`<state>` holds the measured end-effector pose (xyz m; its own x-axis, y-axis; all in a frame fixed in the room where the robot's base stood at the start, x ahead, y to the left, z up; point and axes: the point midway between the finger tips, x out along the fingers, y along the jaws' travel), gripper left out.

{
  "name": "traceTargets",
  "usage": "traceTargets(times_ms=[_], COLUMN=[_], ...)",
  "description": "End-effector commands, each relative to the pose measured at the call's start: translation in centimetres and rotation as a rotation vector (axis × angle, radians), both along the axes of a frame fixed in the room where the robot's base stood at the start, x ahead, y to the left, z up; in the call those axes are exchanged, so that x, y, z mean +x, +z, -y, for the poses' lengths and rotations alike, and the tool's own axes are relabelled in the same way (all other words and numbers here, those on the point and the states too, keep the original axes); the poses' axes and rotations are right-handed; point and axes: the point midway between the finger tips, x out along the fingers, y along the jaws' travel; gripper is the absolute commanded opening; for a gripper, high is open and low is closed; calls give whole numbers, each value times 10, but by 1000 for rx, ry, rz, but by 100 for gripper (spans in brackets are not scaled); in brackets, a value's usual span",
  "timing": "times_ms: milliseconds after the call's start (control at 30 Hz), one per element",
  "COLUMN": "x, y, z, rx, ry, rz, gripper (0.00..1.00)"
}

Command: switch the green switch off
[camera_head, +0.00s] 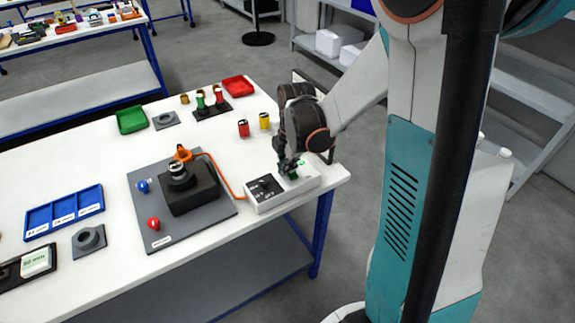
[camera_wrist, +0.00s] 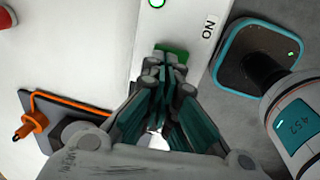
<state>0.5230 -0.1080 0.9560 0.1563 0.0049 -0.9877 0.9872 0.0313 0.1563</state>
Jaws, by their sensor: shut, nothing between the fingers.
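The green switch (camera_head: 293,177) sits on a white control box (camera_head: 262,204) at the right end of the table. In the wrist view the green switch (camera_wrist: 172,48) shows just beyond my fingertips and is partly covered by them. An "ON" label (camera_wrist: 210,26) is printed on the box, and a small green ring light (camera_wrist: 156,3) shows near the top edge. My gripper (camera_head: 288,167) is shut and empty, pointing down at the switch. In the wrist view my gripper (camera_wrist: 165,66) overlaps the switch's near edge; I cannot tell whether it touches.
A grey plate (camera_head: 150,205) with a black block (camera_head: 192,192) and an orange cable (camera_head: 222,172) lies left of the box. Red (camera_head: 243,128) and yellow (camera_head: 264,121) cylinders stand behind. Trays (camera_head: 131,120) lie farther back. The table's front edge is close to the box.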

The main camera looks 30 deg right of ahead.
Motion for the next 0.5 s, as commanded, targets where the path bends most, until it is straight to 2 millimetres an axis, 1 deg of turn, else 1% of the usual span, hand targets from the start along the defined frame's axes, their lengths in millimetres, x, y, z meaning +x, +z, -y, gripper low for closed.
traceTargets(times_ms=[133,333,500], x=[2,7,14], y=[-2,-10,-12], z=[0,0,-1], rx=[-1,-4,-4], ry=[1,0,0], rz=[-16,-113,-114], gripper=[0,0,0])
